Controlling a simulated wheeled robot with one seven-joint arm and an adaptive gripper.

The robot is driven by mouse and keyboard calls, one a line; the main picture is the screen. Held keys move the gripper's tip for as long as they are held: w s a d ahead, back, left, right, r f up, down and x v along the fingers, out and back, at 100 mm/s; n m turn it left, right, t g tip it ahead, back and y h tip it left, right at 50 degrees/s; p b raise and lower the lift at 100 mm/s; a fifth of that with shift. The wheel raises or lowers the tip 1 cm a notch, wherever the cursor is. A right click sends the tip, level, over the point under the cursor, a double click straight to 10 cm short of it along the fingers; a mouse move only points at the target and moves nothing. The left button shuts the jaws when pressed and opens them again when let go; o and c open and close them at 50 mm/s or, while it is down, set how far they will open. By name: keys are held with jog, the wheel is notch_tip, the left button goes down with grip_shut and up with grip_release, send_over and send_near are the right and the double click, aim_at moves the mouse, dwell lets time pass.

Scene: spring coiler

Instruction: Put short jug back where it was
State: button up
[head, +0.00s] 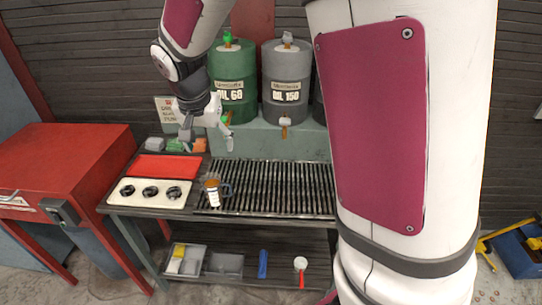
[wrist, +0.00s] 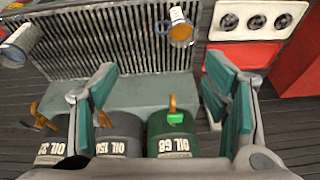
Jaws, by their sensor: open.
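A jug (head: 213,192) with amber contents and a dark handle stands on the left part of the slatted grate; it also shows in the wrist view (wrist: 181,30), handle to the left. A second grey jug (wrist: 16,45) is at the left edge of the wrist view, partly cut off; I do not see it in the head view, where my arm blocks the right side. I cannot tell which one is the short jug. My gripper (head: 207,132) is open and empty above the back of the bench, in front of the barrels. Its spread fingers also show in the wrist view (wrist: 160,85).
A green barrel (head: 232,75) and a grey barrel (head: 287,80) with taps stand on a ledge behind the slatted grate (head: 280,185). A white panel with three dark fittings (head: 149,182) and a red tray (head: 165,167) lie left. Bins (head: 226,265) sit below. The grate's middle is clear.

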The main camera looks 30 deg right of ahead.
jog(key=s+r+n+t+y, duration=0.1)
jog(key=s+r+n, duration=0.3)
jog(key=s, duration=0.8)
jog(key=s+d+r+n+t+y, duration=0.1)
jog(key=s+r+n, duration=0.2)
jog(key=s+r, duration=0.4)
jog(key=s, duration=0.6)
jog(key=shift+d+r+n, duration=0.15)
jog(key=shift+r+n, duration=0.25)
jog(key=shift+s, duration=0.1)
